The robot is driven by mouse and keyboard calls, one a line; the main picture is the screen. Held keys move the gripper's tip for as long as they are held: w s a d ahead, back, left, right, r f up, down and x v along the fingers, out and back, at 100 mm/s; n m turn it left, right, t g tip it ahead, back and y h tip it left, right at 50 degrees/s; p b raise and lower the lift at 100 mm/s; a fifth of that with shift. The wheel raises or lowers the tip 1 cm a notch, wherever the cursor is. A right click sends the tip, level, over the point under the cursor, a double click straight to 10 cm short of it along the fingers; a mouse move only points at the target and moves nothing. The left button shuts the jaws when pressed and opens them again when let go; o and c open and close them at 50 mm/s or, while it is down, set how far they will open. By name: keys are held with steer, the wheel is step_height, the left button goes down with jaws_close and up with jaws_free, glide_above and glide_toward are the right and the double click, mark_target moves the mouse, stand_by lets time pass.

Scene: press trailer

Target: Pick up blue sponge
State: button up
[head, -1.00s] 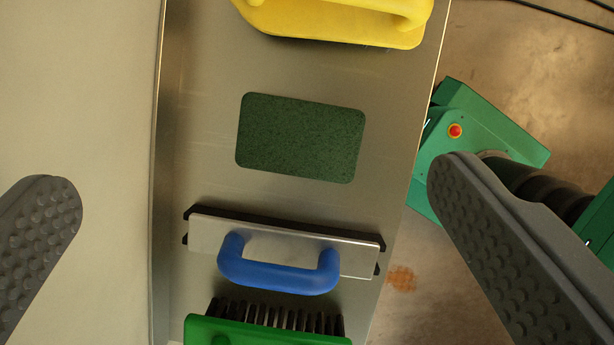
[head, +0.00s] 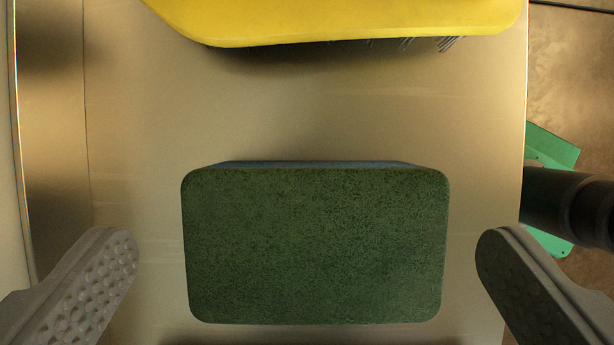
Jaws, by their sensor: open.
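The sponge (head: 315,245) lies on a metal shelf, its dark green scouring face up. A thin strip of its blue body shows along its far edge. My gripper (head: 307,255) is open and empty. One grey studded finger is to the left of the sponge and the other to the right, with a gap on each side. The fingers look nearer to the camera than the sponge; how far above it they are I cannot tell.
A yellow brush (head: 340,15) with dark bristles lies beyond the sponge at the top. The metal shelf (head: 140,150) is bare around the sponge. A raised edge (head: 22,150) runs along the left. The floor (head: 570,75) shows past the right edge.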

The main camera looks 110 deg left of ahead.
mark_target(308, 238)
steer(key=shift+a+b+x, duration=0.15)
steer(key=shift+a+x, duration=0.05)
steer(key=shift+x, duration=1.15)
steer(key=shift+a+b+x, duration=0.15)
steer(key=shift+x, duration=1.2)
steer(key=shift+s+f, duration=0.15)
steer(key=c, duration=0.7)
